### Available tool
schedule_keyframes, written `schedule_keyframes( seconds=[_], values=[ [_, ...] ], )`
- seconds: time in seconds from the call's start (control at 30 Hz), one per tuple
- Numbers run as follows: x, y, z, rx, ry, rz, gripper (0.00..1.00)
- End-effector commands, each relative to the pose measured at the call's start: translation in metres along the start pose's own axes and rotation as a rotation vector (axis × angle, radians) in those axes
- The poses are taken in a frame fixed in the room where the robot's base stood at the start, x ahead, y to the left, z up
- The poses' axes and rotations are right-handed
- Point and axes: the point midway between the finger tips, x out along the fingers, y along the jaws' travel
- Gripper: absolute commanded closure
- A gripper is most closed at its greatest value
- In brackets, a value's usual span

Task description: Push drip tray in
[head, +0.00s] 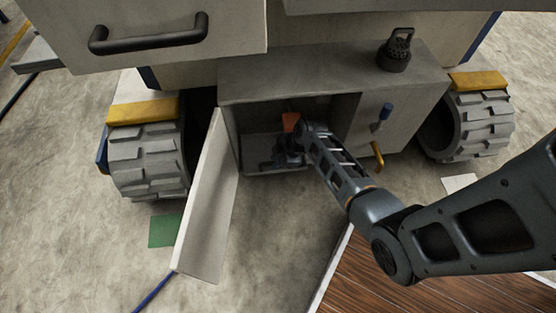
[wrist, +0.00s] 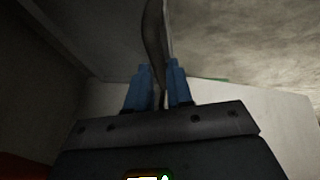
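The drip tray (head: 255,152) is a grey, shallow shape low in the open compartment of the grey cabinet (head: 300,80). Its right part is hidden behind my arm. My gripper (head: 277,158) is inside the compartment mouth, over the tray's front, and is small and dark there. In the wrist view its two blue fingers (wrist: 158,80) stand close together on both sides of a thin, dark, curved strip (wrist: 155,40), which looks like the tray's front edge. The fingers appear shut on this strip. The far ends of the tray are out of sight.
The compartment door (head: 208,205) hangs open to the left. Chunky wheels (head: 148,155) stand on both sides. A closed drawer (head: 150,35) overhangs at upper left. Concrete floor lies in front.

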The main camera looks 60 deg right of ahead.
Motion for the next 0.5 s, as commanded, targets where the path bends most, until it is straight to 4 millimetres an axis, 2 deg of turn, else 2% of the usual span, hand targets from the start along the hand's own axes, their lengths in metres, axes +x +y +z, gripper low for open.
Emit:
schedule_keyframes(
  seconds=[0.03, 0.2, 0.5],
  values=[
    [-0.0001, -0.0001, 0.0002, 0.0, 0.0, 0.0, 0.74],
    [-0.0001, -0.0003, 0.0001, 0.0, 0.0, -0.001, 0.58],
    [-0.0049, -0.0002, -0.0004, 0.0, 0.0, 0.0, 0.58]
  ],
)
